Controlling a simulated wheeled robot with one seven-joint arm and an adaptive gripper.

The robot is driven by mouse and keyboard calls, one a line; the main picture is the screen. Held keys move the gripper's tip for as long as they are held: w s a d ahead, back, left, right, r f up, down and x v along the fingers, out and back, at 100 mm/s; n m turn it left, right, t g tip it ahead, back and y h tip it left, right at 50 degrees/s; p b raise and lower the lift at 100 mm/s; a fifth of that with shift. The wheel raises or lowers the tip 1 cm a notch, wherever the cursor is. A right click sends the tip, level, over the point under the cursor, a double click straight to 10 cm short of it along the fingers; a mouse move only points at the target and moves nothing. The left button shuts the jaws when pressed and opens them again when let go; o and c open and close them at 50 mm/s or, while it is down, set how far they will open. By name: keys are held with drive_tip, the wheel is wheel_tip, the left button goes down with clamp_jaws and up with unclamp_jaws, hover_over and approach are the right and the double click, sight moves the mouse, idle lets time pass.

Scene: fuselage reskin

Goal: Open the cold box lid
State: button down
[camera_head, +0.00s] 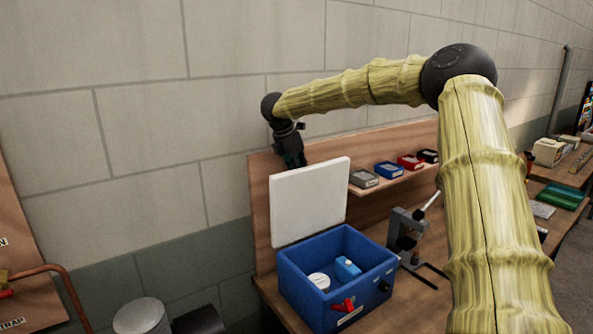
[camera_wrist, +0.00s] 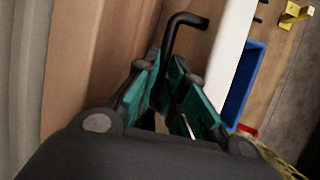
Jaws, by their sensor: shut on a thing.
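The cold box (camera_head: 335,305) is a blue open-topped box on the bench in the head view. Its white lid (camera_head: 309,202) stands raised, nearly upright, along the back edge. A white round tub (camera_head: 319,281) and a blue item (camera_head: 346,268) lie inside. My gripper (camera_head: 296,162) is at the lid's top edge, its tips partly hidden behind it. In the wrist view my gripper's teal-padded fingers (camera_wrist: 180,100) are around a black bent handle (camera_wrist: 186,20) beside the white lid (camera_wrist: 222,55). The blue box wall (camera_wrist: 243,82) shows past the lid.
A shelf behind the box holds several small boxes, including a blue one (camera_head: 389,169) and a red one (camera_head: 410,161). A dark stand (camera_head: 404,235) is right of the cold box. A grey cylindrical bin (camera_head: 140,316) is at the lower left. The back wall is close behind my gripper.

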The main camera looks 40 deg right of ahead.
drive_tip(key=shift+s+a+f, duration=0.1)
drive_tip(key=shift+a+f, duration=0.05)
drive_tip(key=shift+f, duration=0.4)
drive_tip(key=c, duration=1.6)
unclamp_jaws()
drive_tip(key=shift+o, duration=0.4)
